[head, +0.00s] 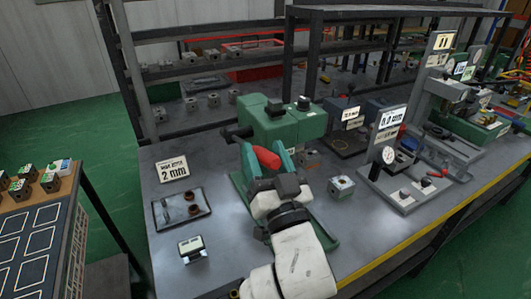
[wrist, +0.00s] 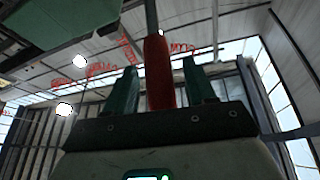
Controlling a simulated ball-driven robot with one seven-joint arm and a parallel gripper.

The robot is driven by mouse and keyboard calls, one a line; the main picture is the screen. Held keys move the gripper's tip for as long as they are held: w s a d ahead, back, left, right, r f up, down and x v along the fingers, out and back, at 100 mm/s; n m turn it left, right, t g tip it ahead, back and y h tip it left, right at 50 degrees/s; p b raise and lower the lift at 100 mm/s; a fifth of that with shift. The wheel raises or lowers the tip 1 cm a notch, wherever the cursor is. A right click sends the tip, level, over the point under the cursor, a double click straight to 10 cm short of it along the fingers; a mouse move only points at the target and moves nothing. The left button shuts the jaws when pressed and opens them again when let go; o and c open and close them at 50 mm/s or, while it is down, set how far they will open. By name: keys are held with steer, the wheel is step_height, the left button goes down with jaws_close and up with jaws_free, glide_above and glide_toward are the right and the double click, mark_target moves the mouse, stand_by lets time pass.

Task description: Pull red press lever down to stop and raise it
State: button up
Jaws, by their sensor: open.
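The green press (head: 285,122) stands on the grey workbench. Its lever has a red grip (head: 266,157) that points toward me. My gripper (head: 267,155) is open, with one green finger on each side of the red grip. In the wrist view the red grip (wrist: 158,72) stands between the two fingers of my gripper (wrist: 162,88), with gaps visible on both sides. The grey lever rod (wrist: 151,16) runs on beyond it. My arm hides part of the press base.
A sign reading 2 mm (head: 173,169) and a dark tray (head: 181,208) with small brown parts lie left of the press. A small metal block (head: 341,187) sits to the right. A dial gauge stand (head: 388,155) is farther right.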

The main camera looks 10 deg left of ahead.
jaws_close()
stand_by(0.4)
